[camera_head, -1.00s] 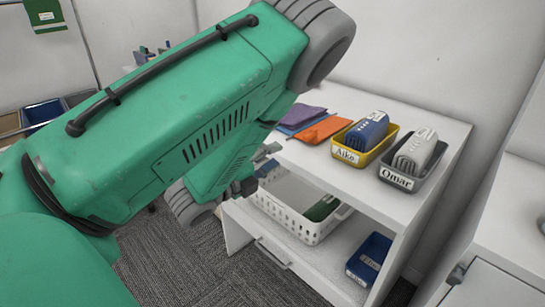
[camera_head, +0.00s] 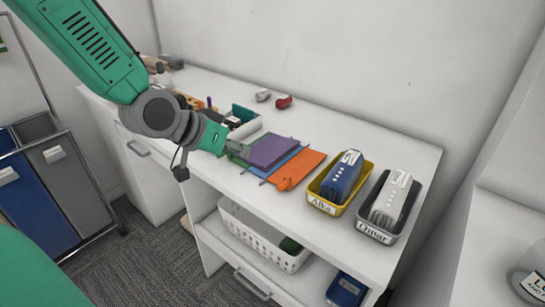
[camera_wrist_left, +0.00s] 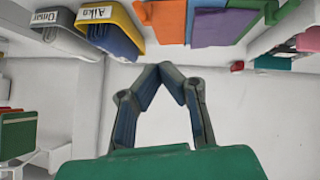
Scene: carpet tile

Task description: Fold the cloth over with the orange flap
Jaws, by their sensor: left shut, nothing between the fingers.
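The cloth lies on the white counter as overlapping coloured panels. The purple panel (camera_head: 272,151) is on top of blue (camera_head: 290,165), the orange flap (camera_head: 297,172) is at its right, and green (camera_head: 240,143) shows at its left. A small orange tab sticks out at the flap's near edge. In the left wrist view the orange flap (camera_wrist_left: 166,22) and purple panel (camera_wrist_left: 223,27) are at the top edge, partly cut off. My left gripper (camera_head: 238,150) is by the cloth's left side; its fingertips (camera_wrist_left: 166,68) meet, empty. I cannot tell whether they touch the cloth. My right gripper is out of view.
A white basket (camera_head: 255,239) sits on the shelf below. Small items and a box (camera_head: 245,127) lie behind.

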